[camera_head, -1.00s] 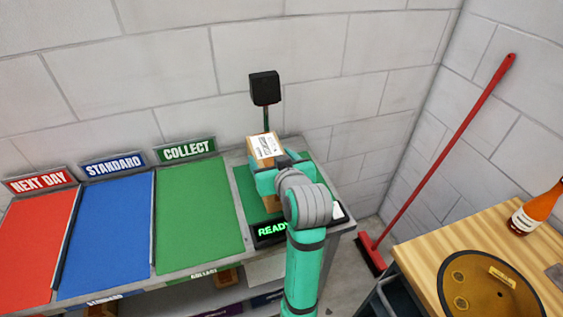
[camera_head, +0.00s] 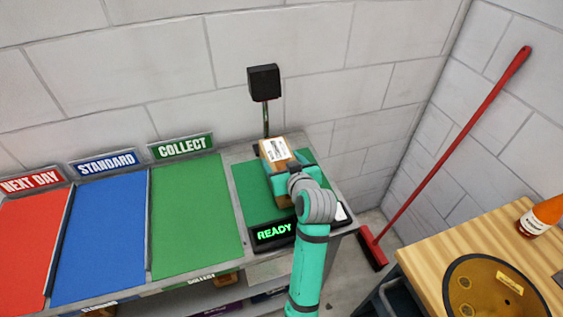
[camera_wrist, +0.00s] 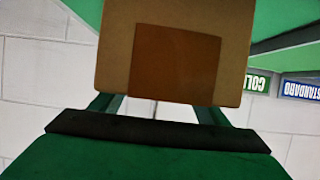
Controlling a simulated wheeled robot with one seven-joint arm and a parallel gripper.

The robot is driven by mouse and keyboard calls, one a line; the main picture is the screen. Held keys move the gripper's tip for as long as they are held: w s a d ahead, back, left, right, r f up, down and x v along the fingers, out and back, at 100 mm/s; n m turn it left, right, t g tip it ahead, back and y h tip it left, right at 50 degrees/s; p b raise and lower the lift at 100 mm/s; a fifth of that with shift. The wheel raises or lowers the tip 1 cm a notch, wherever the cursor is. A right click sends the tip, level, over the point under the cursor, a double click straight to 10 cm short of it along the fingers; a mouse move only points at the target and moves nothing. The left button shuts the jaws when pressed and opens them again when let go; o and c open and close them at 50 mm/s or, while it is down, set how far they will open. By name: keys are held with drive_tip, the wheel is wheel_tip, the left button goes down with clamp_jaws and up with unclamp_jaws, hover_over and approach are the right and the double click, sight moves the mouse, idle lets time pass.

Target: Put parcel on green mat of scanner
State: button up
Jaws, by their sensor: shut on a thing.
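The parcel (camera_head: 275,153) is a brown box with a white label on top. My gripper (camera_head: 285,177) is shut on it, and the parcel is upright at or just above the scanner's green mat (camera_head: 253,193). I cannot tell whether its base touches the mat. In the wrist view the parcel (camera_wrist: 175,50) fills the upper middle, with a darker brown patch on its face. The scanner has a black head (camera_head: 263,82) on a post behind the mat and a display (camera_head: 273,232) reading READY in front. My gripper and arm hide part of the mat.
Left of the scanner lie a green COLLECT lane (camera_head: 197,217), a blue STANDARD lane (camera_head: 100,235) and a red NEXT DAY lane (camera_head: 30,245), all bare. A red broom (camera_head: 445,155) leans in the corner. A wooden table (camera_head: 440,255) with a bottle (camera_head: 543,215) stands at right.

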drive_tip(key=shift+s+a+f, duration=0.1)
drive_tip(key=shift+s+f, duration=0.05)
drive_tip(key=shift+f, duration=0.2)
drive_tip(key=shift+f, duration=0.1)
drive_tip(key=o, duration=1.5)
drive_tip(key=shift+f, duration=0.15)
drive_tip(key=shift+c, duration=0.2)
drive_tip(key=shift+r, duration=0.25)
drive_tip(key=v, duration=1.2)
